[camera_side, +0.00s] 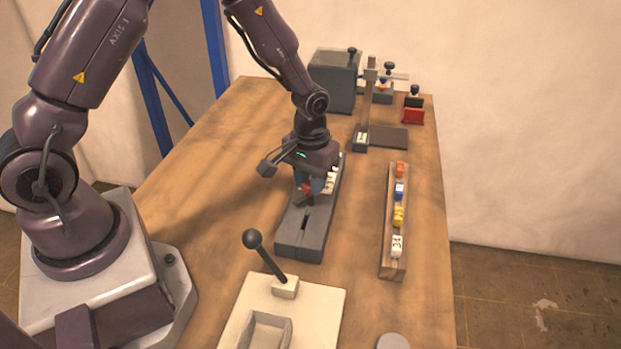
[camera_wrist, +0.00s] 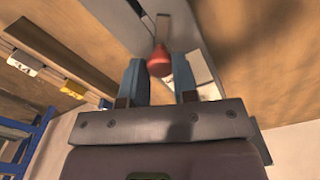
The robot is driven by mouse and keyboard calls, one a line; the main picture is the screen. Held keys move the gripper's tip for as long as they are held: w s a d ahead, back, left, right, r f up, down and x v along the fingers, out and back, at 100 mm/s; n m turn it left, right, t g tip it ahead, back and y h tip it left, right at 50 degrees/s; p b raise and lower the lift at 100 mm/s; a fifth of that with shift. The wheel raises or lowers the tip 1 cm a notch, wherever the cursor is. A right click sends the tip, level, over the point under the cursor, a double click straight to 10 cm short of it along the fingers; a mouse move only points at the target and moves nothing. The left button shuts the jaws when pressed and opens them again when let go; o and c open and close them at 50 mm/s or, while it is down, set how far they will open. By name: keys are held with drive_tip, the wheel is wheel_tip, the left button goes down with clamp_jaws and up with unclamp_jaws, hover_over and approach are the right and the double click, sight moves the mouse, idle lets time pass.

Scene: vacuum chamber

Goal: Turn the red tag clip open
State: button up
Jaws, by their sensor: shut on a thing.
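The red tag clip (camera_side: 307,188) is on the long grey slotted block (camera_side: 300,243) in the middle of the table. In the wrist view its rounded red end (camera_wrist: 159,62) lies between my two blue fingers. My gripper (camera_side: 316,186) points down over the block and is shut on the red clip, which also shows between the fingertips in the wrist view (camera_wrist: 160,70). The gripper body hides part of the clip and block in the side view, so I cannot tell the clip's exact angle. Small white pieces (camera_side: 331,181) sit just behind the fingers on the block.
A wooden rack (camera_side: 387,255) with several coloured tags stands to the right. A cream plate (camera_side: 322,310) with a black-knobbed lever (camera_side: 265,256) lies in front. A grey box (camera_side: 334,82), a post stand (camera_side: 367,105) and a red holder (camera_side: 413,116) stand at the back. Left of the block is bare table.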

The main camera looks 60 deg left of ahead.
drive_tip(key=m, duration=0.5)
drive_tip(key=shift+m, duration=0.3)
drive_tip(key=m, duration=0.4)
drive_tip(key=shift+m, duration=0.4)
drive_tip(key=o, duration=0.9)
wheel_tip(320, 180, up, 13)
drive_tip(key=shift+r, duration=0.1)
